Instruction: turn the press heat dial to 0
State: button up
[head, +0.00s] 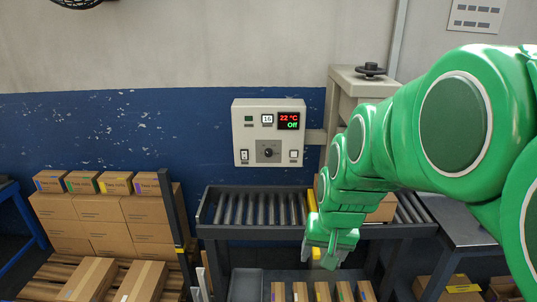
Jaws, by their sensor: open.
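My gripper (325,257) is open and empty. It points down in front of the conveyor, below and to the right of the dial, well apart from it.
The roller conveyor (250,208) runs below the panel, with a carton partly behind my arm. Stacked cartons (105,215) stand on a pallet at left. A beige machine (345,85) with a black handwheel stands right of the panel. The space directly before the panel looks clear.

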jog(key=w+a+f+m+t, duration=0.1)
jog(key=w+a+t, duration=0.2)
jog(key=w, duration=0.9)
jog(key=w+a+f+m+t, duration=0.1)
jog(key=w+a+t, duration=0.15)
jog(key=w, duration=1.05)
jog(key=w+a+f+m+t, duration=0.1)
jog(key=w+a+m+t, duration=0.15)
jog(key=w, duration=0.95)
jog(key=m+t+h, duration=0.3)
jog(key=m+t, duration=0.2)
jog(key=t, duration=0.3)
send_near(268, 154)
jog(key=shift+n, duration=0.25)
jog(key=shift+w+d, duration=0.15)
jog(key=shift+w, duration=1.25)
jog(key=shift+w+d, duration=0.15)
jog(key=shift+w, duration=1.3)
jog(key=shift+w+d, duration=0.15)
jog(key=shift+w, duration=1.25)
jog(key=shift+c, duration=0.4)
jog(key=c, duration=1)
